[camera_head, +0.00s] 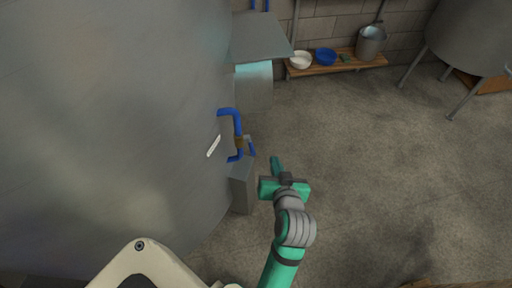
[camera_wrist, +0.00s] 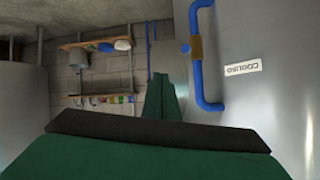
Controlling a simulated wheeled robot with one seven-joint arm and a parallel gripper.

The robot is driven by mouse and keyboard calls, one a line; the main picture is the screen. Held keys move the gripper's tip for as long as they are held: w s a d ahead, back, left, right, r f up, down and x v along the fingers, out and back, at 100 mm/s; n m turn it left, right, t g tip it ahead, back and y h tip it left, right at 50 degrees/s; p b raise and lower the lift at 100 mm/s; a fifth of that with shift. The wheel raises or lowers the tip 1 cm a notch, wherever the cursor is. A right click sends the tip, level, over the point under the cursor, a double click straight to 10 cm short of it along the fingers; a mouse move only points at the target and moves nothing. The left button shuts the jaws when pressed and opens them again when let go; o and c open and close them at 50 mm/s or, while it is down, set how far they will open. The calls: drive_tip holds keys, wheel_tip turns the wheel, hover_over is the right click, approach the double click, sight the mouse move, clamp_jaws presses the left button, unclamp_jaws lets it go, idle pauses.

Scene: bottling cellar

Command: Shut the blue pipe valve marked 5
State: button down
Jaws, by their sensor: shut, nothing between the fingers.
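A blue pipe (camera_head: 238,122) bends out of the big grey tank (camera_head: 120,110) and back into it. A brass valve body (camera_head: 239,142) sits on it, with a short blue lever (camera_head: 251,147) slanting down and right, roughly along the pipe. The wrist view shows the pipe (camera_wrist: 197,75) and brass body (camera_wrist: 196,49) right of my fingers; a small blue piece beside the brass may be the lever. I can read no 5. My gripper (camera_head: 275,163) is shut and empty, right of and below the lever, apart from it. Its fingers (camera_wrist: 161,98) show in the wrist view.
A white label plate (camera_head: 213,146) is on the tank; it also shows in the wrist view (camera_wrist: 243,68). A grey box (camera_head: 242,185) stands below the valve. A low wooden shelf (camera_head: 345,66) with bowls and a bucket is by the back wall.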

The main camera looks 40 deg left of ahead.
drive_tip(key=a+r+n+g+y, duration=0.1)
drive_tip(key=a+r+n+g, duration=0.1)
drive_tip(key=a+r, duration=0.15)
drive_tip(key=x, duration=0.3)
drive_tip(key=s+f+x, duration=0.1)
drive_tip(key=x, duration=0.3)
drive_tip(key=f+x, duration=0.1)
drive_tip(key=x, duration=0.3)
drive_tip(key=shift+s+d+f, duration=0.1)
drive_tip(key=shift+s+d, duration=0.1)
drive_tip(key=shift+s, duration=0.15)
drive_tip(key=shift+s+d+f, duration=0.1)
drive_tip(key=shift+s+f, duration=0.1)
drive_tip(key=shift+f, duration=0.35)
